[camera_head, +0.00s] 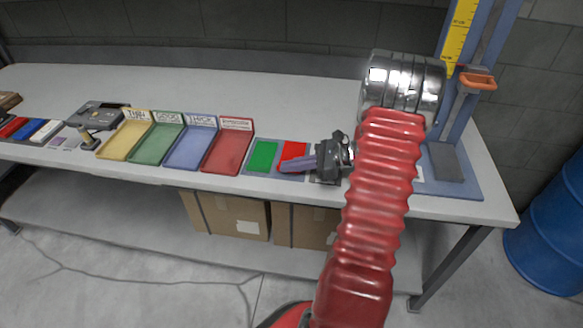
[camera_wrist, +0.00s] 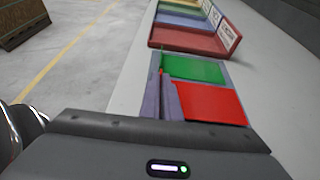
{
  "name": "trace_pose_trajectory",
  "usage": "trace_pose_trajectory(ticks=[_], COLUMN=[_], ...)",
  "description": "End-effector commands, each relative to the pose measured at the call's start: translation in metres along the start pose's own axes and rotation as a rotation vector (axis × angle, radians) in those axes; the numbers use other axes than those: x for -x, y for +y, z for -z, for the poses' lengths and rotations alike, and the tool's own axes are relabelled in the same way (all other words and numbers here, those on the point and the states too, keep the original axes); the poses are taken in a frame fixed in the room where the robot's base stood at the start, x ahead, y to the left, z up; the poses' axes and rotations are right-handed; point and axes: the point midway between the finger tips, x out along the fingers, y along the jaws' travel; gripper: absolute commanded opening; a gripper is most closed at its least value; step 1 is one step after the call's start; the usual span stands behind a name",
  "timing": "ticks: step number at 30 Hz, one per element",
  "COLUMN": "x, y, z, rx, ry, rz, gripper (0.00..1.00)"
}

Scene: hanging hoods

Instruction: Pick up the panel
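A flat red panel (camera_head: 292,151) lies on a blue-grey mat next to a flat green panel (camera_head: 263,156); which one the task means is not marked. The red panel (camera_wrist: 212,104) and green panel (camera_wrist: 194,69) also show in the wrist view. My gripper (camera_head: 290,165) reaches in from the right, its purple-grey fingers low over the red panel's front part. In the wrist view the fingers (camera_wrist: 162,90) stand close together at the red panel's left edge and hide part of it. Whether they touch or grip it cannot be told.
Yellow, green, blue and red (camera_head: 228,150) labelled trays stand left of the panels. A grey device (camera_head: 98,114) and small coloured blocks lie farther left. A blue stand with a yellow scale (camera_head: 460,30) rises at right. The table behind the trays is clear.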

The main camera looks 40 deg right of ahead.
Motion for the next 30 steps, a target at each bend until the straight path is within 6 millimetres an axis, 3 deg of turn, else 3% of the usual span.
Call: trace_pose_trajectory(ticks=[15, 30], x=[0.03, 0.033], y=[0.0, 0.0], z=[-0.072, -0.079], rx=[0.003, 0.0], ry=[0.001, 0.0], rz=[0.001, 0.001], gripper=[0.0, 0.0])
